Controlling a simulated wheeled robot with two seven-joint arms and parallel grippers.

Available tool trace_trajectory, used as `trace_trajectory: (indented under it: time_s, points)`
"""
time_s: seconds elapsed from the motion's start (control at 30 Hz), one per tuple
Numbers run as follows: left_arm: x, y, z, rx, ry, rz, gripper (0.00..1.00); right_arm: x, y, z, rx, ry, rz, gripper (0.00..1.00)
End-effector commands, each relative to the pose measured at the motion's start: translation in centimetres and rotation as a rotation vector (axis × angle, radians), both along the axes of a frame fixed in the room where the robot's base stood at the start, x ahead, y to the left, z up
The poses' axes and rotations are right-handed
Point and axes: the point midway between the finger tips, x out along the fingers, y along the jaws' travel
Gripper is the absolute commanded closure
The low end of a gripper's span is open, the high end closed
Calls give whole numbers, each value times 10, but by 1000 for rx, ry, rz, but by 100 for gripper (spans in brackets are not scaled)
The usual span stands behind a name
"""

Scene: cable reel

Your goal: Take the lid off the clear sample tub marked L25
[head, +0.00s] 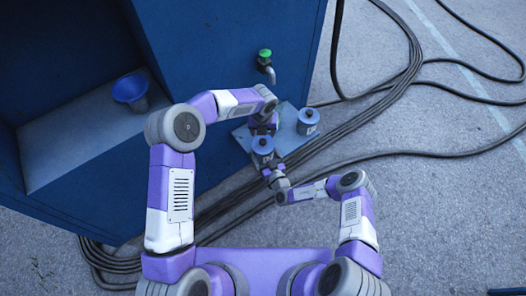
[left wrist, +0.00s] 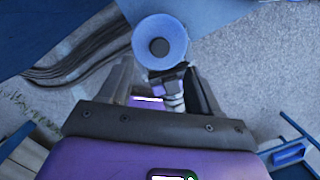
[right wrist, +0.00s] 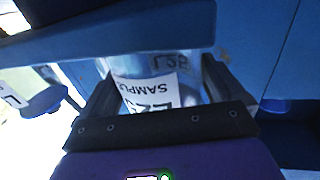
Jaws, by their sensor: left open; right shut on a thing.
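The held tub (head: 263,154) has a round blue lid (head: 263,143) with a dark central knob, which shows from above in the left wrist view (left wrist: 160,27). Any contact with the knob cannot be told.
A second lidded tub (head: 308,122) stands on the pale blue plate (head: 288,117) to the right. A green-topped tap (head: 265,60) juts from the blue cabinet (head: 225,45). A blue funnel (head: 130,88) sits in the cabinet recess. Black cables (head: 385,95) lie across the ground.

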Motion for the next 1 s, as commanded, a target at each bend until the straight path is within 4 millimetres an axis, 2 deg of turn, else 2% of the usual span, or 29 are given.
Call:
trace_trajectory:
  time_s: [0.17,0.37,1.0]
  points:
    - [0,0,0,-4,0,26,37,0,0,0,0,0,0,60]
    - [-1,0,4,-37,2,255,37,0,0,0,0,0,0,60]
    - [-4,0,21,-223,11,1522,37,0,0,0,-1,1,0,60]
